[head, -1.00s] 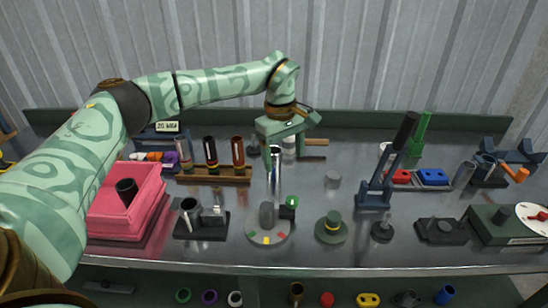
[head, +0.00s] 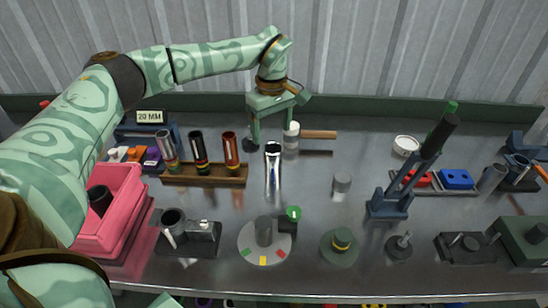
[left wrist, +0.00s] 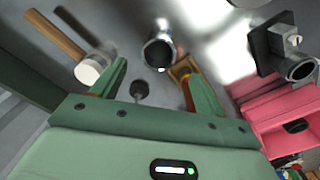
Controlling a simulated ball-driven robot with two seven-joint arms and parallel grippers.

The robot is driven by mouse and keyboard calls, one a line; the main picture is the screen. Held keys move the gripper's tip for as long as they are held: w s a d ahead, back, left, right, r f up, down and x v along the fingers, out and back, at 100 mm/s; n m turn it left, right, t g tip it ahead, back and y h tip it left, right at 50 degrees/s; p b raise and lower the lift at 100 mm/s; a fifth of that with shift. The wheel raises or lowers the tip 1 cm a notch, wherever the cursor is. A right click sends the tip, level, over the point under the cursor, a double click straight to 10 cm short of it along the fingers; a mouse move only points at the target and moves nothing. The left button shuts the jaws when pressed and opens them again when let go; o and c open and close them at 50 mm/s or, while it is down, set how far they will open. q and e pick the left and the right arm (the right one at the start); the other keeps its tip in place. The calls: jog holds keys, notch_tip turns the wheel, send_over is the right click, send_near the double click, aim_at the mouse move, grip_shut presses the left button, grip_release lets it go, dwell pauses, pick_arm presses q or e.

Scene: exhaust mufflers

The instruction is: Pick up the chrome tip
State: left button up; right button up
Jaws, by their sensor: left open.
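The chrome tip, a shiny flared tube (head: 273,168), stands upright near the middle of the steel bench in the head view. In the left wrist view its round dark mouth (left wrist: 159,54) shows just beyond the fingertips, toward the gap between them. My left gripper (head: 272,128) is open and empty, with its fingers pointing down, behind the tube in the head view. In the left wrist view the two fingers of this gripper (left wrist: 160,76) are spread wide, apart from the tube. My right gripper is out of view.
A white-headed mallet (head: 291,134) lies close beside the left gripper. A wooden rack (head: 205,177) with three tubes is left of the chrome tip. A pink bin (head: 118,232) stands at left.

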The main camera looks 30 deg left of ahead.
aim_at(272, 147)
pick_arm(q)
jog(key=f, duration=0.2)
jog(key=f+b, duration=0.1)
jog(key=f, duration=0.2)
jog(key=shift+w+a+f, duration=0.1)
jog(key=shift+w+f, duration=0.1)
jog(key=shift+f, duration=0.05)
jog(key=shift+s+f, duration=0.1)
jog(key=shift+f, duration=0.25)
jog(key=f+b, duration=0.1)
jog(key=f, duration=0.1)
jog(key=f+b, duration=0.1)
jog(key=f, duration=0.2)
jog(key=shift+d, duration=0.2)
jog(key=shift+r, duration=0.15)
jog(key=shift+c, duration=1.2)
jog(key=c, duration=0.8)
jog(key=shift+o, duration=0.3)
